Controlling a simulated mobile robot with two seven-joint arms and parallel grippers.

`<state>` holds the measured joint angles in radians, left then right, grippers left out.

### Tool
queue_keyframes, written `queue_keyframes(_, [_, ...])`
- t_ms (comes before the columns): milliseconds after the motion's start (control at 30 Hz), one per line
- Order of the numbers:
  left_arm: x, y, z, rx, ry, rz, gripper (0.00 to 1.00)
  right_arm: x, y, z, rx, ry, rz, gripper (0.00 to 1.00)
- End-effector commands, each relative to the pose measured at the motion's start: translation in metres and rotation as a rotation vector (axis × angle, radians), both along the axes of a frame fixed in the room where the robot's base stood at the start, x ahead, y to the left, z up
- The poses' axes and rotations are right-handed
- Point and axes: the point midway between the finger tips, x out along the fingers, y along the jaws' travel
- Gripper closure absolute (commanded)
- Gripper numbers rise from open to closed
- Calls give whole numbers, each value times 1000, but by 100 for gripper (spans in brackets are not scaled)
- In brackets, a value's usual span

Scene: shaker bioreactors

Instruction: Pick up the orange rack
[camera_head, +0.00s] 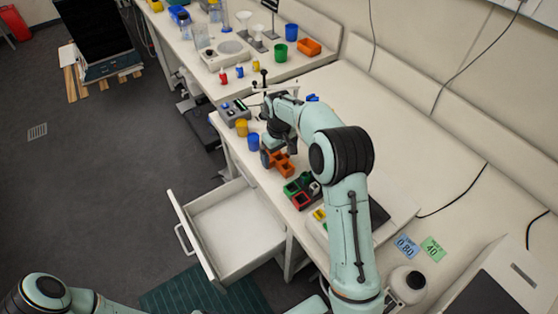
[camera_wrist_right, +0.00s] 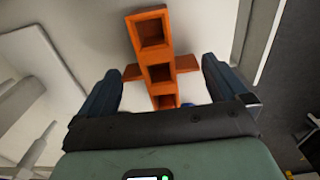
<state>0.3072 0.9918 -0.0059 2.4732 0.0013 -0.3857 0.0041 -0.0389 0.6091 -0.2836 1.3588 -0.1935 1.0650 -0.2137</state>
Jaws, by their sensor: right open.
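The orange rack (camera_head: 285,167) stands on the white bench, close to its front edge, in the head view. In the right wrist view the orange rack (camera_wrist_right: 155,62) is a row of square open compartments with a flat piece out to each side. My right gripper (camera_wrist_right: 160,85) is open, with one dark finger on each side of the rack's near part. I cannot tell whether the fingers touch it. In the head view my right gripper (camera_head: 268,150) is at the rack's far left end and partly hides it. My left gripper is out of view; only part of the left arm shows at bottom left.
A green, red and dark rack (camera_head: 301,190) stands just beside the orange one. Blue (camera_head: 253,142) and yellow (camera_head: 242,127) cups stand on the other side. An open drawer (camera_head: 235,228) juts out below the bench. An orange bin (camera_head: 309,47) is farther back.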

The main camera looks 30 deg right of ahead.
Motion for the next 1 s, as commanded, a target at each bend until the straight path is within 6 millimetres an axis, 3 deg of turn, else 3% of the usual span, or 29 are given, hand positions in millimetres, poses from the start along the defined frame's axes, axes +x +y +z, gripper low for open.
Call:
queue_keyframes(133, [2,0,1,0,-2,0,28,0,-1,-18,0,1,-1,0])
queue_keyframes(400, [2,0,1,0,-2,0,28,0,0,-21,0,-2,-1,0])
queue_keyframes(433, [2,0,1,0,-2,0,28,0,0,-21,0,-1,-1,6])
queue_keyframes(533, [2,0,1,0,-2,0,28,0,0,-21,0,-1,-1,38])
queue_keyframes(1000, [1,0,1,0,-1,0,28,1,0,-10,-1,-4,0,38])
